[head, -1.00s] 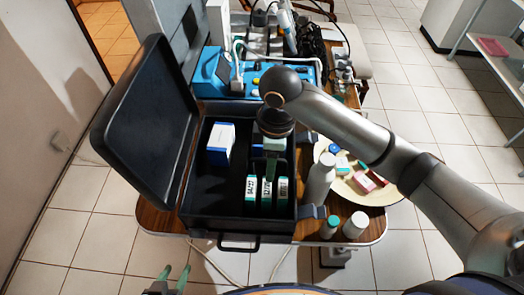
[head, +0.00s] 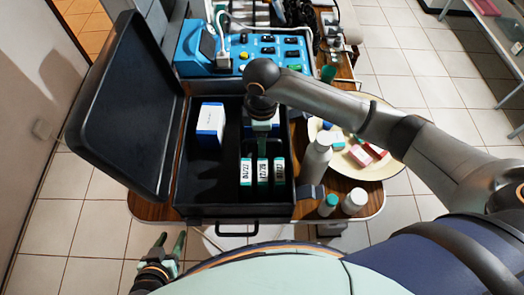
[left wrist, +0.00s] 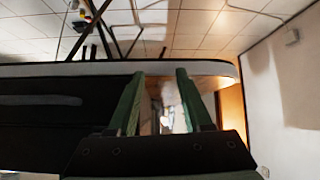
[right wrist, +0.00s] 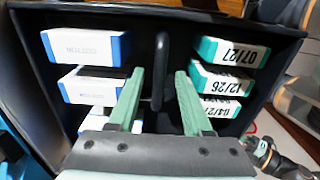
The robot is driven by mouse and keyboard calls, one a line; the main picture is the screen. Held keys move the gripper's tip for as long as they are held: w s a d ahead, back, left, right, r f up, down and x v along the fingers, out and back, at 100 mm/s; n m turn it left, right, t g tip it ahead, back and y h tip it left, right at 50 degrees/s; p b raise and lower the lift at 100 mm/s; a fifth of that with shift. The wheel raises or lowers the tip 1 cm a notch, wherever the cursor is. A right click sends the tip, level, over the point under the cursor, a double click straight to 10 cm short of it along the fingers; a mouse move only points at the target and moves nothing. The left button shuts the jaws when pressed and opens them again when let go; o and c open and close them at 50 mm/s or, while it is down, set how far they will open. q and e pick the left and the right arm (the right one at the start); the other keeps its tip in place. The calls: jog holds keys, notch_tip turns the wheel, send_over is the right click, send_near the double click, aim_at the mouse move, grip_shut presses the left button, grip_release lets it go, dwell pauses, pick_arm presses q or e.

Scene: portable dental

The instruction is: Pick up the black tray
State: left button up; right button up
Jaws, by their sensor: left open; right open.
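The black tray (right wrist: 215,140) appears to be the dark insert inside the open black case; its edges are hard to separate from the case. Its upright black handle (right wrist: 158,62) stands between blue-and-white boxes (right wrist: 85,48) and green-and-white boxes (right wrist: 228,53) in the right wrist view. My right gripper (head: 262,143) is open, pointing down into the case, its fingers (right wrist: 160,74) on either side of the handle in that view. I cannot tell whether they touch it. My left gripper (head: 172,243) is open and empty, outside the case at the front left.
The case's raised lid (head: 120,105) stands at the left. A blue device (head: 265,52) sits behind.

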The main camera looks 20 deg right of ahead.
notch_tip(320, 180, down, 4)
jog(key=shift+d+r, duration=0.1)
jog(key=shift+r, duration=0.05)
grip_shut()
dwell(0.3)
jog(key=shift+w+r, duration=0.1)
dwell(1.0)
